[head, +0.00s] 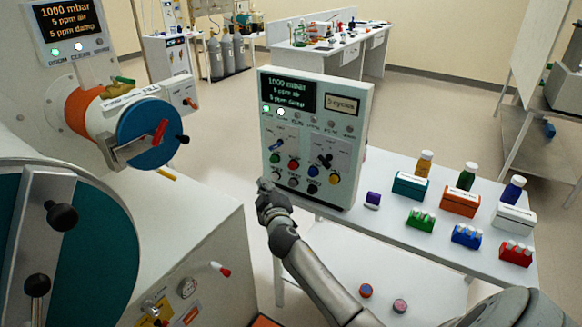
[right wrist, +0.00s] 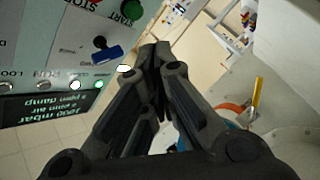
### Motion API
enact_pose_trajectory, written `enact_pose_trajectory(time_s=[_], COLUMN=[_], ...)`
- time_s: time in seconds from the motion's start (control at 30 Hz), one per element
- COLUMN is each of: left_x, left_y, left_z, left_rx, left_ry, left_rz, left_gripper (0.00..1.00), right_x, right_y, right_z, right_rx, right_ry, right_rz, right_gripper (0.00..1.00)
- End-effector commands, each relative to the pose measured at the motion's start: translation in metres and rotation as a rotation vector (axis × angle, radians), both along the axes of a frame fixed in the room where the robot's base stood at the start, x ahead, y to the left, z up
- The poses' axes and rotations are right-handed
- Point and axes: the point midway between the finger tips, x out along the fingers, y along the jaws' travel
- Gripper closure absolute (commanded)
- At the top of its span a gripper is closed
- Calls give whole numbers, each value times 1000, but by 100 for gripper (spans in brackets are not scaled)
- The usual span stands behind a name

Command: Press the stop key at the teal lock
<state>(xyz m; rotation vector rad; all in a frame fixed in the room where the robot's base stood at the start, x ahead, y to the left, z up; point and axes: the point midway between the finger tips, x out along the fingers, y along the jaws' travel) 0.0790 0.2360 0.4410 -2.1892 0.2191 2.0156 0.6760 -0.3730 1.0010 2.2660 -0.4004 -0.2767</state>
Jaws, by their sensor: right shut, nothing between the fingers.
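A grey control panel (head: 315,140) stands on the white table, with a display at its top and coloured keys below. A green key (head: 275,158) and a red key (head: 293,165) sit at its lower left. In the right wrist view, a green key (right wrist: 132,10) is labelled START, and the STOP label shows at the top edge. My right gripper (head: 264,184) is shut and empty, beside the panel's lower left edge. Its closed fingertips (right wrist: 157,50) also show in the right wrist view, apart from the keys. The teal lock door (head: 105,240) is at the lower left. My left gripper is not in view.
A blue lock (head: 150,133) with a red handle is at the upper left. Bottles and coloured racks stand on the white table (head: 400,165) right of the panel. Two small round items lie on the lower shelf. Floor is open behind the panel.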

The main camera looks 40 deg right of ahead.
Motion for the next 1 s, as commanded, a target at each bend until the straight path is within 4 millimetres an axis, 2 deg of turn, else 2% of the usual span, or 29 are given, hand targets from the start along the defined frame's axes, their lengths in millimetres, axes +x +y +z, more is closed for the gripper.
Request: enact_pose_trajectory(time_s=[0.23, 0.7, 1.0], left_x=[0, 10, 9], left_y=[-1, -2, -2], left_z=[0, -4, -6], left_rx=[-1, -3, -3], left_ry=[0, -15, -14], left_rz=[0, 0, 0], left_gripper=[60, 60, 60], right_x=[5, 29, 34], right_y=[-12, -68, -81], right_z=[0, -1, -1], right_rx=[-2, 0, 1], right_ry=[1, 0, 1], right_rz=[-1, 0, 0], right_gripper=[100, 100, 100])
